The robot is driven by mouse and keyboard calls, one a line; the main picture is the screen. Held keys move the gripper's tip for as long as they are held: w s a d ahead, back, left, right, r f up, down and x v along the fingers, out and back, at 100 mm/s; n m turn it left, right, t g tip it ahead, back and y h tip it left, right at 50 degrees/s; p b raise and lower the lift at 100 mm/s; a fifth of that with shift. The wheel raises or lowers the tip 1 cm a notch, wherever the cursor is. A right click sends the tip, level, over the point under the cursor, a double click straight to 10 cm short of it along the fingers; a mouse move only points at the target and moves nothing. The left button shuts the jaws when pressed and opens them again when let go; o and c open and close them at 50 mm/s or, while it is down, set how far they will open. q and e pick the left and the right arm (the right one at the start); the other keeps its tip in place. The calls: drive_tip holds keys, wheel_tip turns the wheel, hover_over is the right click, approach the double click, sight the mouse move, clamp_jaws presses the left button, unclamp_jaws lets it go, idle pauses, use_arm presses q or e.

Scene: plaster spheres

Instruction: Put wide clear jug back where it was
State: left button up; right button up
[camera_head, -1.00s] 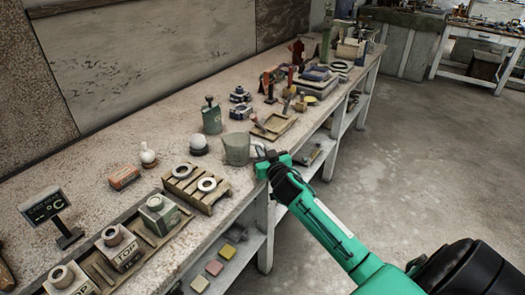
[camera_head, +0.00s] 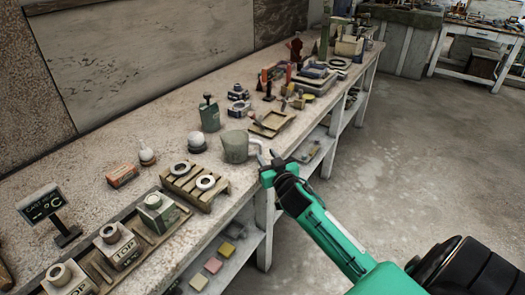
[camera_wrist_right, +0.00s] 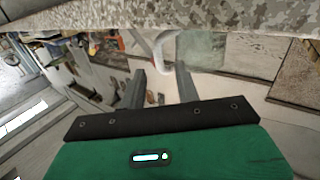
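The wide clear jug (camera_head: 236,147) stands upright on the long workbench (camera_head: 120,208), near its front edge, with its handle (camera_head: 256,144) toward the right. My right gripper (camera_head: 268,157) is just off the handle, beyond the bench's front edge, open and empty. In the right wrist view the two fingers (camera_wrist_right: 160,88) are spread apart. The pale handle (camera_wrist_right: 161,48) curves just past their tips, and the jug's greenish wall (camera_wrist_right: 202,50) is behind it. My left gripper is not in view.
A slatted wooden rack (camera_head: 194,184) with two rings is left of the jug. A dark-capped green bottle (camera_head: 209,114) and a white-topped sphere (camera_head: 197,142) stand behind it. A shallow wooden tray (camera_head: 272,124) lies to the right. The floor (camera_head: 390,165) beside the bench is clear.

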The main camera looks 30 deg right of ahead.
drive_tip(key=s+a, duration=0.1)
drive_tip(key=s, duration=0.4)
drive_tip(key=s+a+f+g, duration=0.2)
drive_tip(key=s+f, duration=0.1)
drive_tip(key=f, duration=0.7)
drive_tip(key=s+a+f+n+g+y, duration=0.1)
drive_tip(key=s+f+g, duration=0.2)
drive_tip(key=f, duration=0.6)
drive_tip(key=s+a+f+g, duration=0.2)
drive_tip(key=s+f, duration=0.1)
drive_tip(key=f, duration=0.7)
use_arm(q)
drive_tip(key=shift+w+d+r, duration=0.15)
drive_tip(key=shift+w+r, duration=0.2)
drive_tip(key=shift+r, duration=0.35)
use_arm(e)
drive_tip(key=s+a+f+n+g+y, duration=0.1)
drive_tip(key=s+a+f+g, duration=0.3)
drive_tip(key=s+f, duration=0.8)
drive_tip(key=s+a+f+n+g+y, duration=0.1)
drive_tip(key=s+a+f+g, duration=0.3)
drive_tip(key=s+a+f, duration=0.4)
drive_tip(key=s+f, duration=0.4)
drive_tip(key=shift+s+a+n+g+y, duration=0.2)
drive_tip(key=shift+a+n+g+y, duration=0.1)
drive_tip(key=shift+n+y, duration=0.1)
